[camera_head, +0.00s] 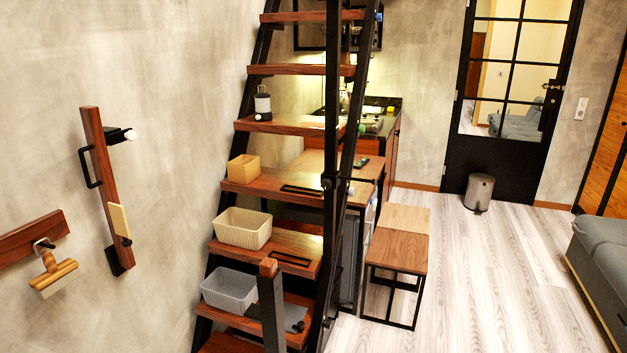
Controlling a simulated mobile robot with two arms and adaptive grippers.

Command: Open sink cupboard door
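The kitchen counter (394,108) with a dark top stands at the back, behind the stair. A red-brown wooden cupboard front (391,150) shows below it, seen at a steep angle. It looks closed, but it is small and partly hidden by the desk and the stair rail. I cannot make out its handle or the sink clearly. Neither of my grippers is in view.
The wooden stair (295,124) with black rails fills the middle and carries baskets. A desk (366,166) and a low wooden table (398,247) stand beside it. A bin (479,193) is near the glazed door (509,90); a grey sofa (604,250) is right. Pale floor (480,270) lies clear between.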

